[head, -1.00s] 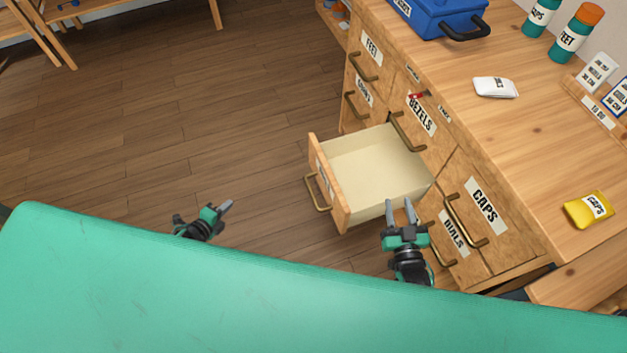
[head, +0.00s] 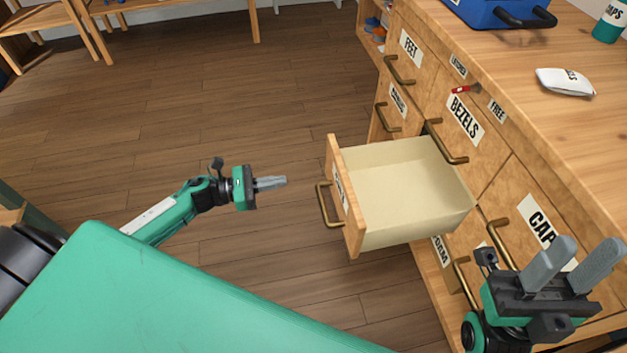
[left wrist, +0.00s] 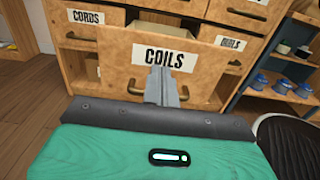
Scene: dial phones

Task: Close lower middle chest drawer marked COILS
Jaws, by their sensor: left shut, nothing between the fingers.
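The lower middle drawer (head: 392,185) of the wooden chest stands pulled far out and looks empty inside. Its front, labelled COILS (left wrist: 165,58), faces my left gripper in the left wrist view, and its brass handle (head: 325,205) shows in the head view. My left gripper (head: 284,182) is shut and empty, pointing at the drawer front with a gap between them. In the left wrist view its fingers (left wrist: 161,72) overlap the lower part of the label. My right gripper (head: 590,255) is open and empty in front of the CAPS drawer, right of the open drawer.
The BEZELS drawer (head: 466,125) above is shut, as are the FEET drawer (head: 411,62) and the CAPS drawer (head: 538,215). A blue toolbox (head: 495,10) and a white packet (head: 563,82) lie on the chest top. The floor (head: 200,110) left of the drawer is clear.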

